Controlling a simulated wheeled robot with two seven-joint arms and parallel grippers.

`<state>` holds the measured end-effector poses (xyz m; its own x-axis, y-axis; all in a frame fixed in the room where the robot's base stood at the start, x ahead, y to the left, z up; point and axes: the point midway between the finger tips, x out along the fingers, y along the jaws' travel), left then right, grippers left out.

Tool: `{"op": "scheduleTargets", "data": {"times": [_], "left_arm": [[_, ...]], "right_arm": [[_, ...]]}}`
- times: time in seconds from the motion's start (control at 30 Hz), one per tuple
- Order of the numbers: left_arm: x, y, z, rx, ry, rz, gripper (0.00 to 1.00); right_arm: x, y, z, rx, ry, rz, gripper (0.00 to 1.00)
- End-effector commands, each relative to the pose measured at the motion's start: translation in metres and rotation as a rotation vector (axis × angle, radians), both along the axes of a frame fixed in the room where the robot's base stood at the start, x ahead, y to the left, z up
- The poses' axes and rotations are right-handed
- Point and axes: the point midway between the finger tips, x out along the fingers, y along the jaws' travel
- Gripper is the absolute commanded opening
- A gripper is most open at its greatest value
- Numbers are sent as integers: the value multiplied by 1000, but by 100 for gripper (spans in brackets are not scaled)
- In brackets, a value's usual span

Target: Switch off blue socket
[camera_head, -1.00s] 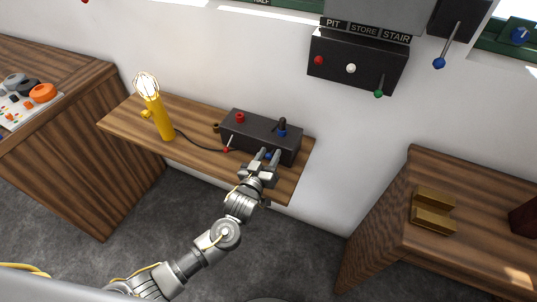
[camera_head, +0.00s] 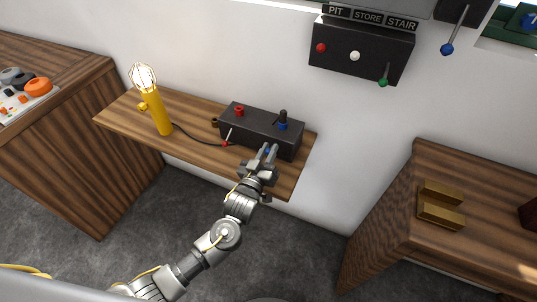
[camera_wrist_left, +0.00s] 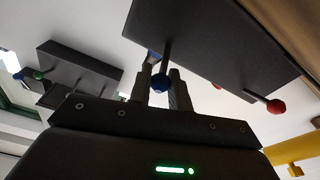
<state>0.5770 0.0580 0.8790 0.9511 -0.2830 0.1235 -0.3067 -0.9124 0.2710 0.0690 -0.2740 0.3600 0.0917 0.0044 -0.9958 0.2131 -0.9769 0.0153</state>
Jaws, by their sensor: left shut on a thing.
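A dark socket box (camera_head: 262,136) sits on the wooden wall shelf. On its top are a red socket (camera_head: 239,111) and a blue socket (camera_head: 282,126) with a black plug (camera_head: 283,115) standing in it. My left gripper (camera_head: 269,150) is at the front right of the box, below the blue socket. In the left wrist view its fingers are shut on the blue-tipped lever (camera_wrist_left: 160,82). The fingers partly hide this lever in the head view. My right gripper is out of view.
A yellow lamp (camera_head: 157,112), glowing, stands on the shelf (camera_head: 115,119), cabled toward the box. A dark wall panel (camera_head: 360,57) with red, white and green-tipped levers hangs above right. Wooden cabinets stand left (camera_head: 60,155) and right (camera_head: 400,215). Floor between is open.

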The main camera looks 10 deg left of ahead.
Motion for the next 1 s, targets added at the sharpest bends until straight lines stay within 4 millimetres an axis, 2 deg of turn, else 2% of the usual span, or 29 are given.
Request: {"op": "scheduleTargets", "data": {"times": [0.27, 0.3, 0.4, 0.77, 0.87, 1.0], "left_arm": [[0, 0, 1, -1, -2, 1, 0], [0, 0, 1, -1, -2, 1, 24], [0, 0, 1, 0, -1, 0, 37], [-6, 2, -2, -1, 0, 0, 38], [-18, 6, -4, -1, 1, 0, 38], [-45, 14, -9, -2, 2, 0, 38]], "right_arm": [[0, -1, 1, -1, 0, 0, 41], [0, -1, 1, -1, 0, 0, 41], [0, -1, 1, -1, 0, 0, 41], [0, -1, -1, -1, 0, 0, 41], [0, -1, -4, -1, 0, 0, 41], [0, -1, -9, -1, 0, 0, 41]]}}
